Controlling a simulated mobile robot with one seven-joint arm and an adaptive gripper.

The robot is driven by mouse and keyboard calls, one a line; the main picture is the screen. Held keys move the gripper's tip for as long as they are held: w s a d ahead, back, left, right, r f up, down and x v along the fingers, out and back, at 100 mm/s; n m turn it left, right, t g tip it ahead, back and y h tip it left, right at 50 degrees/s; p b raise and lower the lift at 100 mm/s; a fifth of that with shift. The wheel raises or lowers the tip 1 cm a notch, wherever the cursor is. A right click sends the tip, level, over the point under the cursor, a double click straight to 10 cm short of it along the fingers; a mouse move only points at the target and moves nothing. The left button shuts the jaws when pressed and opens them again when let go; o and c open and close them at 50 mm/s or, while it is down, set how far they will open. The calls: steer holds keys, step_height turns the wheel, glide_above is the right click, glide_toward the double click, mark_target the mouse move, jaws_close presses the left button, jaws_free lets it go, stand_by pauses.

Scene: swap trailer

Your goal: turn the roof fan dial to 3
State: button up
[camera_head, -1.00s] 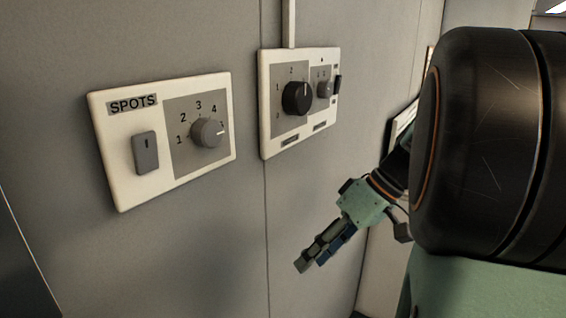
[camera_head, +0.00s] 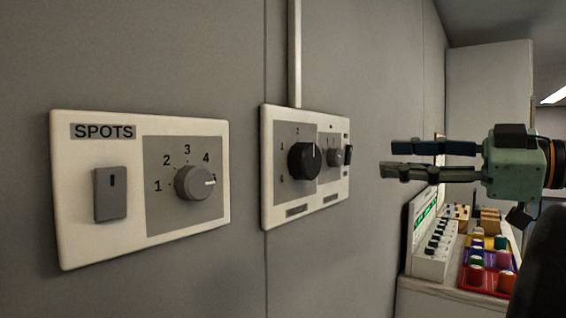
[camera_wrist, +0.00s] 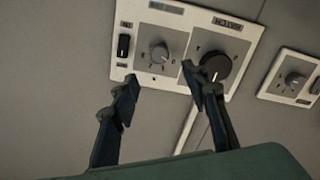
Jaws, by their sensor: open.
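In the wrist view the panel appears upside down, with the grey dial (camera_wrist: 159,54) between my fingertips in the picture and the black dial (camera_wrist: 215,67) beside the right finger. My gripper (camera_head: 386,156) is open and empty, pointing left, apart from the panel.
A SPOTS panel (camera_head: 100,235) with a rocker switch (camera_head: 110,194) and grey dial (camera_head: 199,183) is left of it. A conduit (camera_head: 295,55) runs above the two-dial panel. A control box (camera_head: 432,262) and a coloured tray (camera_head: 490,290) stand on a counter below my gripper.

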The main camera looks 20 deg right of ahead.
mark_target(341, 157)
steer(key=x, duration=0.9)
steer(key=shift+w+a, duration=0.1)
steer(key=shift+c, duration=0.3)
jaws_close()
